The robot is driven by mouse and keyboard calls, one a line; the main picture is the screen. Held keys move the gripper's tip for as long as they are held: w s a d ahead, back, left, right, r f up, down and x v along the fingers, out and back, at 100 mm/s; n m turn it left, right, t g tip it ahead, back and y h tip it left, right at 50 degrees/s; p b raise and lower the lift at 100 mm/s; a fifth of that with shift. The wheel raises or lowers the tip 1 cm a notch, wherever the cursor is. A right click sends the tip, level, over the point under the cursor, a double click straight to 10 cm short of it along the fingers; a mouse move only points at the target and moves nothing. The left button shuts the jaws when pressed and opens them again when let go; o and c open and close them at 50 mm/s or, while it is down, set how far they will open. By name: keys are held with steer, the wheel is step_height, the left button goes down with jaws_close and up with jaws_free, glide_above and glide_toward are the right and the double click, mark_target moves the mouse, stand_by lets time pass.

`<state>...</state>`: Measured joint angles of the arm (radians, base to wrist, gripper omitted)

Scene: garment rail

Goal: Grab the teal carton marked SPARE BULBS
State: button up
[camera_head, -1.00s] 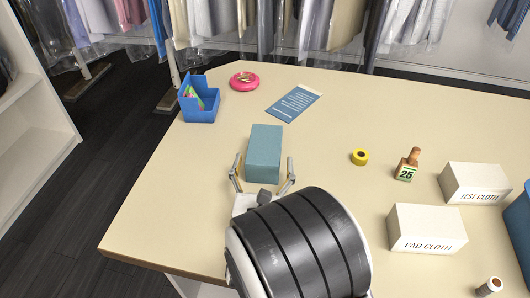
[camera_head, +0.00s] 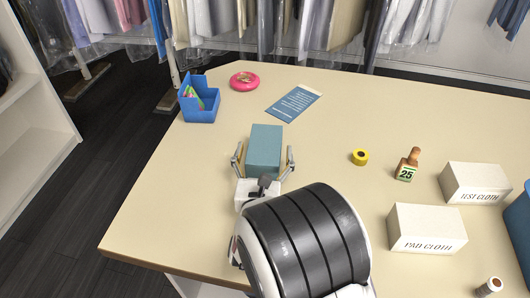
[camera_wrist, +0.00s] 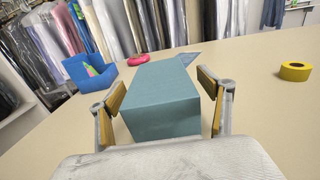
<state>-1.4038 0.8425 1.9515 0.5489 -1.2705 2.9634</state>
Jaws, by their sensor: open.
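The teal carton (camera_head: 265,146) lies on the table toward its left side. No marking is readable on the faces I see. My gripper (camera_head: 264,157) is open, with one finger on either side of the carton's near end. In the wrist view the carton (camera_wrist: 163,95) sits between the two fingers of my gripper (camera_wrist: 163,97). A small gap shows between the left finger and the carton; the right finger is very close to it, and I cannot tell whether it touches.
A blue bin (camera_head: 199,100), a pink ring dish (camera_head: 243,81) and a blue card (camera_head: 293,103) lie beyond the carton. Yellow tape (camera_head: 359,157), a stamp (camera_head: 407,165) and white boxes marked TEST CLOTH (camera_head: 474,183) and PAD CLOTH (camera_head: 426,228) are to the right. Table around the carton is clear.

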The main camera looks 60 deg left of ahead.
steer(key=shift+x, duration=1.25)
steer(key=c, duration=1.1)
